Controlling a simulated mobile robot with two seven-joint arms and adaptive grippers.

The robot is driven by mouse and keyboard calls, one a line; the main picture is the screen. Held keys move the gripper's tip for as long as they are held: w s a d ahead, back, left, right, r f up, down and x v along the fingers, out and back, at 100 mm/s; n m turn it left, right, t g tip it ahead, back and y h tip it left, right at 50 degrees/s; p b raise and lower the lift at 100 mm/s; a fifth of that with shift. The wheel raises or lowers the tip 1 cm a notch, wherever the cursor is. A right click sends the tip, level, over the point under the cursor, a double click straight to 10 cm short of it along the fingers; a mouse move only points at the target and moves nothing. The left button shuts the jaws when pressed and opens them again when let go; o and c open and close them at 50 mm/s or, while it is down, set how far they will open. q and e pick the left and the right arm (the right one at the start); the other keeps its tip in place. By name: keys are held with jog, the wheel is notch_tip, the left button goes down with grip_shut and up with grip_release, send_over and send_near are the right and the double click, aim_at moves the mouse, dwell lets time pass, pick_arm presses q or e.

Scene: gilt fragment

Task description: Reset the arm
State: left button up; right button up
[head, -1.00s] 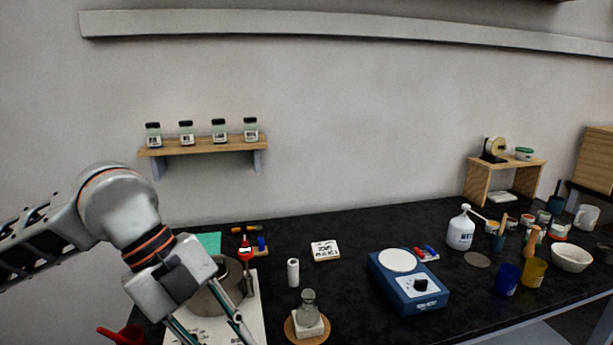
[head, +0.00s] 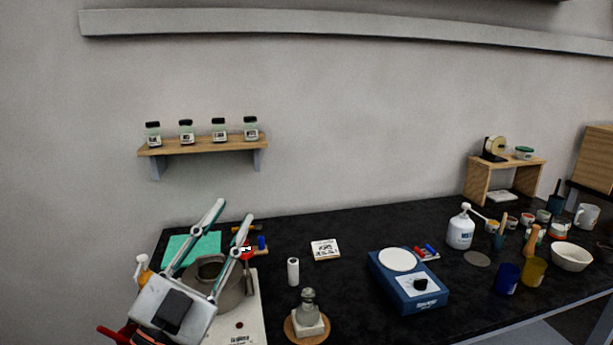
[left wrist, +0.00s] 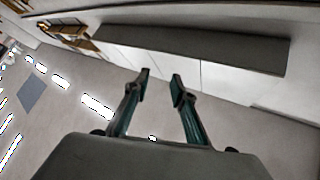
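My left gripper (head: 234,211) is at the lower left of the head view, its two fingers pointing up and slightly right. The fingers are apart with nothing between them. It hides part of a grey round vessel (head: 237,290) on a white base (head: 245,325) behind it. The left wrist view shows the same open, empty gripper (left wrist: 160,79) facing a wall and ceiling area. My right gripper is not in view.
The black bench holds a white cylinder (head: 293,271), a glass flask (head: 308,301), a blue hotplate-like device (head: 409,287) and a white bottle (head: 460,233). Cups and a bowl (head: 572,257) crowd the right. A shelf (head: 200,147) with jars hangs above left.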

pick_arm(q)
jog(key=a+f+n+g+y, duration=0.25)
jog(key=a+f+y, duration=0.4)
jog(key=f, duration=0.35)
jog(key=a+f+n+g+y, duration=0.2)
jog(key=a+f+n+y, duration=0.2)
jog(key=a+f+y, duration=0.45)
jog(key=s+a+f+m+g, duration=0.1)
jog(key=s+a+f+g, duration=0.4)
jog(key=s+f, duration=0.55)
jog(key=s+a+f+g, duration=0.45)
jog(key=s+f, duration=0.25)
jog(key=f, duration=0.6)
jog(key=d+f+n+t+h+b, duration=0.1)
jog(key=d+f+h+b, duration=0.2)
jog(key=d+f, duration=0.5)
jog(key=d+f+n+t+h+b, duration=0.1)
jog(key=d+f+h+b, duration=0.2)
jog(key=f, duration=1.2)
jog(key=d+b, duration=0.3)
jog(key=d, duration=0.2)
jog(key=shift+w+d, duration=0.25)
jog(key=shift+w, duration=0.05)
jog(key=shift+n, duration=0.25)
